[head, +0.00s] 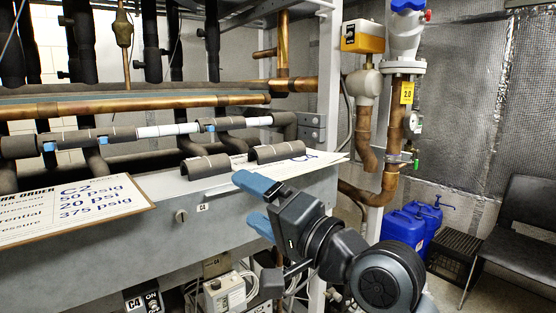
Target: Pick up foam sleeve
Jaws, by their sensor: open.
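Two dark grey half-round foam sleeves lie on the grey ledge in the head view. One foam sleeve (205,166) is on the left, and the other foam sleeve (277,152) is to its right, next to a white sheet. My gripper (246,204) has blue fingertips pointing left and is open, with nothing seen between them. It is in front of the ledge's front face, lower in the picture than the sleeves and apart from them.
A clipboard (75,206) with a work order overhangs the ledge at left. A white sheet (320,160) lies at the ledge's right end. Copper pipes (130,106) and a sleeved pipe (75,140) with blue clips run behind. Blue jugs (403,229) and a chair (520,220) stand right.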

